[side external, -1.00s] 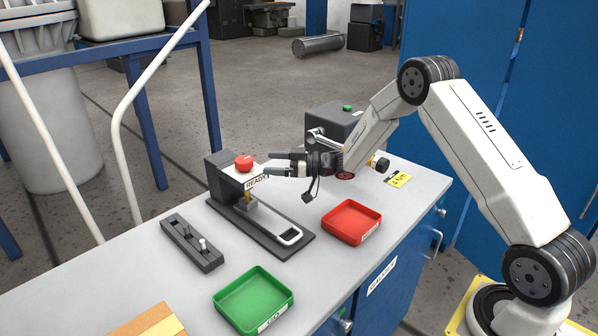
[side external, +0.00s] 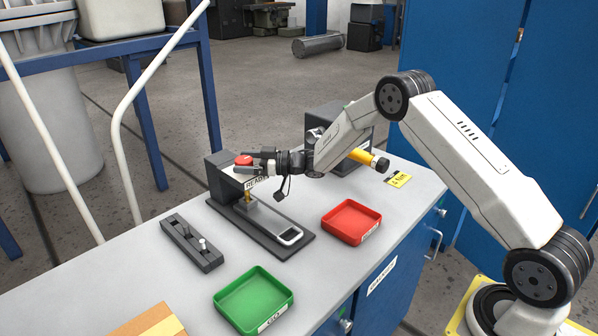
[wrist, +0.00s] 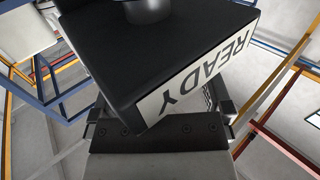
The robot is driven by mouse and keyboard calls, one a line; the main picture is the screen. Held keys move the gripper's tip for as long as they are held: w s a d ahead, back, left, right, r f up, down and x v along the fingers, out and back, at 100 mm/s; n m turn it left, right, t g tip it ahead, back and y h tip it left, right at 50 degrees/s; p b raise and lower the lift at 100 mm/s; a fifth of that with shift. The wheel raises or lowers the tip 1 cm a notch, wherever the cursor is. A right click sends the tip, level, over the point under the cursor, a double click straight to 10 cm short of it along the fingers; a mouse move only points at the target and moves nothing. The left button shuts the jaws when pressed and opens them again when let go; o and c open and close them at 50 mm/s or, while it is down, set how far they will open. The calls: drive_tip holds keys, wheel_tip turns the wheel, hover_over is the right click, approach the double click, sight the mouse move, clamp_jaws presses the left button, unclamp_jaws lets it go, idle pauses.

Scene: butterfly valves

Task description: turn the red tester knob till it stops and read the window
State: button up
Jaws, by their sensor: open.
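The dark tester (side external: 221,181) stands on the grey bench with its red knob (side external: 243,160) on top of its head. The window on its front reads READY (side external: 257,183); the same label (wrist: 200,75) shows large and slanted in the wrist view. My gripper (side external: 245,163) is open at knob height, its fingers reaching in from the right around or beside the knob. Whether they touch it cannot be told. In the wrist view, the tester's head hides the fingertips, and a grey round part (wrist: 148,10) shows at the top edge. A small brass-and-grey piece (side external: 247,200) sits under the head.
A red tray (side external: 376,232) lies right of the tester, and a green tray (side external: 288,300) marked GO lies in front. A black holder (side external: 205,262) with pegs stands at the left. Behind my wrist are a dark box (side external: 325,115) and a yellow cylinder (side external: 366,158) with a black end.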

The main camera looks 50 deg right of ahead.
drive_tip(key=shift+w+a, duration=0.15)
drive_tip(key=c, duration=1.2)
